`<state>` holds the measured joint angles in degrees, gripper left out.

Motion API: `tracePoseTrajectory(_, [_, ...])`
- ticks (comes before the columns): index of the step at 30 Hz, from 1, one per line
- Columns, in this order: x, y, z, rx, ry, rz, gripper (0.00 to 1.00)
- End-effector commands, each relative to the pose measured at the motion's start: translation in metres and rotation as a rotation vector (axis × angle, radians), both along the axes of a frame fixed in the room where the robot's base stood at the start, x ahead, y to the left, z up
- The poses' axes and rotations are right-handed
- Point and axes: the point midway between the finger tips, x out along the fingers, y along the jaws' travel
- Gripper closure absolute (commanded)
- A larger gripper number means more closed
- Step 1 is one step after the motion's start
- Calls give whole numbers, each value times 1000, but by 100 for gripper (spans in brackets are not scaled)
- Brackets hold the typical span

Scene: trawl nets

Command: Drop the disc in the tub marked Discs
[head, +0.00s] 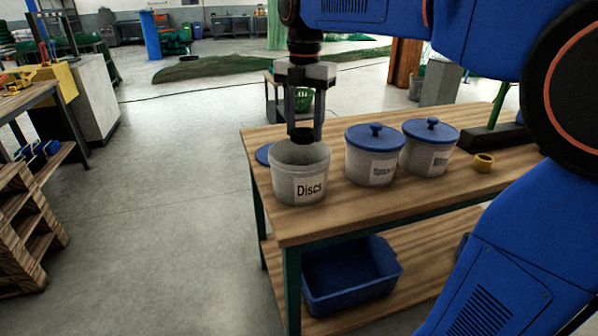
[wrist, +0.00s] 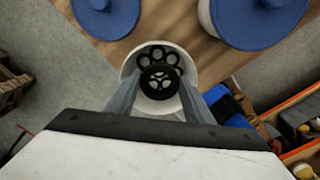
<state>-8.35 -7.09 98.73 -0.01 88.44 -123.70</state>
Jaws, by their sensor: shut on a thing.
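The tub marked Discs (head: 299,190) is a pale open tub on the wooden bench, with its label facing me. My gripper (head: 304,133) points straight down over the tub's mouth. It is shut on a small black disc (head: 302,136), just above the rim at the back of the opening. In the wrist view the held disc (wrist: 160,82) has cut-outs and sits between the two fingers, over the white tub (wrist: 128,67). Another dark part with round holes (wrist: 158,58) shows inside the tub beyond it. The tub's floor is mostly hidden.
Two tubs with blue lids, one (head: 372,165) beside the Discs tub and one (head: 428,158) farther right, stand on the bench (head: 390,206). A loose blue lid (head: 263,154) lies behind the Discs tub. A brass-coloured ring (head: 483,162) lies at right. A blue bin (head: 350,284) is on the lower shelf.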

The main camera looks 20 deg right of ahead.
Motion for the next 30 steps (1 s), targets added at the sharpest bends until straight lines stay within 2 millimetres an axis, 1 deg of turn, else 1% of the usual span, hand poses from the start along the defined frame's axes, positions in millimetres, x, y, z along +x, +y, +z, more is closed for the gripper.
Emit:
tracePoseTrajectory(3, [0, 0, -10, 0, 0, 0, 75])
tracePoseTrajectory(6, [0, 0, -16, 0, 0, -1, 75])
tracePoseTrajectory(12, [0, 0, -21, 0, -1, -1, 75])
tracePoseTrajectory(18, [0, 0, -21, 0, -1, -1, 75])
tracePoseTrajectory(19, [0, 0, -21, 0, -1, -1, 48])
tracePoseTrajectory(20, [0, 0, -21, 0, -1, -1, 41])
tracePoseTrajectory(21, [0, 0, -21, 0, -1, -1, 31])
tracePoseTrajectory(30, [0, 0, -20, 0, -1, -1, 31])
